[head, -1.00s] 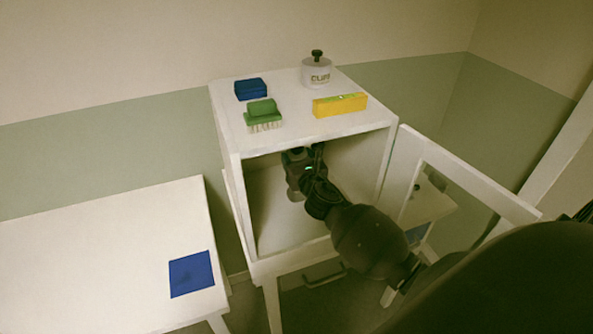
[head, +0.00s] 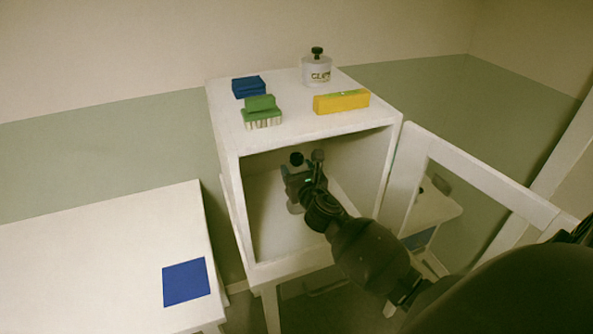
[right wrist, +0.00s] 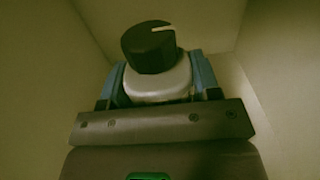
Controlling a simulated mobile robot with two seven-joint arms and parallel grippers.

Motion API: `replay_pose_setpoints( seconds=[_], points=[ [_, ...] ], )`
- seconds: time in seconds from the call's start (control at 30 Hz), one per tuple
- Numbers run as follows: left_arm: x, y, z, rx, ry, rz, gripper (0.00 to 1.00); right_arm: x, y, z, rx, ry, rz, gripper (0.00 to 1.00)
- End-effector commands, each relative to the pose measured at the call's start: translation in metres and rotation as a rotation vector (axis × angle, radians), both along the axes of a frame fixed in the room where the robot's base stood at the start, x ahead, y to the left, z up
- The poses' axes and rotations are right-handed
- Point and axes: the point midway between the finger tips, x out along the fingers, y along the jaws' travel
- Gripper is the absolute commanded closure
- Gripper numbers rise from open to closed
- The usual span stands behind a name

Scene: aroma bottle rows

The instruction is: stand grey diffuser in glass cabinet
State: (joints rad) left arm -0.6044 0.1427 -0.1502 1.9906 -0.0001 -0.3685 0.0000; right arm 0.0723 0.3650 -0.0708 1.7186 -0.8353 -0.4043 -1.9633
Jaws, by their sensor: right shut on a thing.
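The grey diffuser has a pale round body (right wrist: 158,84) and a black cap (right wrist: 150,47) with a white mark, seen close in the right wrist view. My right gripper (right wrist: 158,72) is shut on its body, one finger on each side. In the head view the gripper (head: 304,178) is inside the open white cabinet (head: 232,205), with the diffuser's dark cap (head: 296,158) showing above it. The gripper hides most of the body, and I cannot tell whether its base touches the cabinet floor. The glass door (head: 490,184) stands open to the right. My left gripper is out of view.
A white table (head: 90,255) with a blue square (head: 186,282) is at left. The cabinet floor shows clear around the gripper.

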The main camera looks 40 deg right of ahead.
Motion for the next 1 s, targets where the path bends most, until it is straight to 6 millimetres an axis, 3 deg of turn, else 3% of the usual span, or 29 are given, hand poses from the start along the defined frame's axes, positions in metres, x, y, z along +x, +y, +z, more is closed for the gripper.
replay_pose_setpoints(
  seconds=[0.03,0.07,0.2,0.57,0.77,1.0],
  points=[
    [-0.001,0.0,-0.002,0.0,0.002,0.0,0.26,0.0,0.0,-0.002,-0.001,0.0,0.001,0.85],
    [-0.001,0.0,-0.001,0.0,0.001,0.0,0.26,0.0,0.0,-0.002,-0.001,0.001,0.0,0.39],
    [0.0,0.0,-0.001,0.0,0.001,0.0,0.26,0.0,0.0,-0.001,-0.001,0.001,0.0,0.18],
    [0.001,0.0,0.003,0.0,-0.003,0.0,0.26,0.0,0.0,0.003,0.001,0.0,0.0,0.18],
    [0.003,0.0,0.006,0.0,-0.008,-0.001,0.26,-0.027,0.006,0.001,-0.001,0.003,0.001,0.18],
    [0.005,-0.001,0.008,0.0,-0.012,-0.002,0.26,-0.071,0.017,0.001,0.0,0.003,0.0,0.18]
  ],
)
